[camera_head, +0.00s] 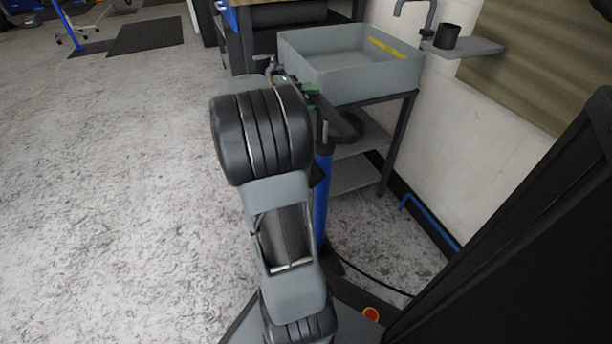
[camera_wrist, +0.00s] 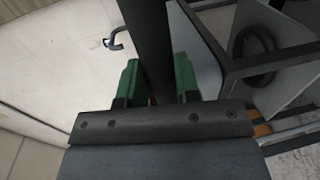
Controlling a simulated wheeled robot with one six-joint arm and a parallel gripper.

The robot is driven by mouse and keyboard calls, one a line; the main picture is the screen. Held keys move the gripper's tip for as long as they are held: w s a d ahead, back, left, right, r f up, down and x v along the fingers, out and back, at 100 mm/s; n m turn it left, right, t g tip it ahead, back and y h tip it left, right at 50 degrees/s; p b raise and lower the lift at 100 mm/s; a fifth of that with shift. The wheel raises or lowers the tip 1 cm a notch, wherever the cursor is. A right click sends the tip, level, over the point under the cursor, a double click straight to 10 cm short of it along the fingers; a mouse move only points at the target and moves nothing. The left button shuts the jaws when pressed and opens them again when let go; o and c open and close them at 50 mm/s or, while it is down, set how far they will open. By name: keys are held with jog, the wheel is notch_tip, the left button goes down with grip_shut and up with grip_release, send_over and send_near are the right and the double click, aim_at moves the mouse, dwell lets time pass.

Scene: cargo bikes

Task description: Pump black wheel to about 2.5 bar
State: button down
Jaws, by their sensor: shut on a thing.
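A floor pump with a blue barrel (camera_head: 322,195) stands upright beside the sink stand, partly hidden behind my arm. My gripper (camera_head: 312,90) has green fingers and is at the pump's top. In the wrist view my gripper (camera_wrist: 158,80) is shut on the black pump handle (camera_wrist: 148,35), which runs between the green fingers. A thin dark hose (camera_head: 372,282) lies on the floor to the right of the pump. I cannot make out the black wheel or a pressure gauge in either view.
A grey sink (camera_head: 345,80) on a dark stand with shelves (camera_head: 355,175) is just behind the pump. A black ring (camera_wrist: 254,52) lies on a shelf there. A large black panel (camera_head: 530,230) fills the right side. The floor (camera_head: 110,200) at left is clear.

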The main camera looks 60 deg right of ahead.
notch_tip(320, 180, down, 5)
notch_tip(320, 180, up, 26)
jog(key=p, duration=1.7)
notch_tip(320, 180, down, 22)
jog(key=b, duration=1.7)
notch_tip(320, 180, down, 4)
jog(key=shift+f, duration=0.25)
jog(key=shift+c, duration=2.4)
grip_release()
jog(key=shift+r, duration=0.25)
jog(key=shift+w, duration=0.1)
jog(key=f+v, duration=0.1)
jog(key=v, duration=0.7)
jog(key=shift+w+a, duration=0.25)
jog(key=shift+a, duration=0.15)
